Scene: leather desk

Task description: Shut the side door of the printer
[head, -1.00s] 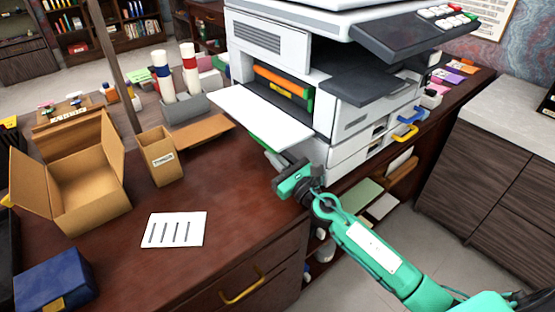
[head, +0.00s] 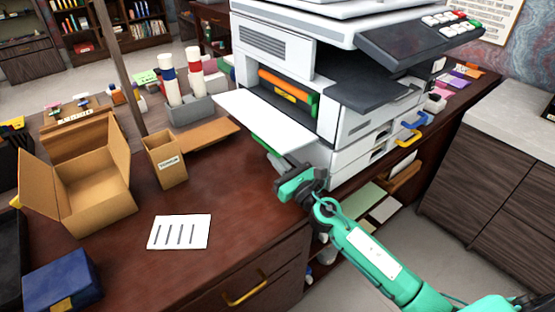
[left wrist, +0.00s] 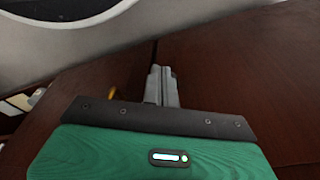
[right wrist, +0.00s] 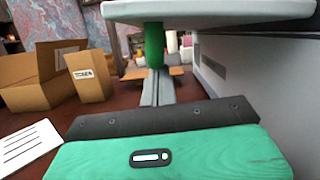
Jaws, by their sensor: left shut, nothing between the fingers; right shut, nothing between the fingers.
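The printer (head: 350,120) stands on the desk. Its white side door (head: 265,119) is open, folded down to lie about level, and shows the orange and green parts (head: 288,91) inside. The door's underside edge (right wrist: 210,12) is at the top of the right wrist view, with a green piece (right wrist: 154,45) hanging below it. My right gripper (head: 272,157) is shut and empty, just below the door. Its fingers (right wrist: 158,88) point towards the green piece; I cannot tell whether they touch it. My left gripper (left wrist: 161,85) is shut and empty over dark wood, outside the head view.
An open cardboard box (head: 90,185), a small carton (head: 168,165) and a cup holder with tubes (head: 190,108) stand left of the printer. A white sheet (head: 180,231) and a blue box (head: 62,281) lie nearer. The desk in front of the door is mostly clear.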

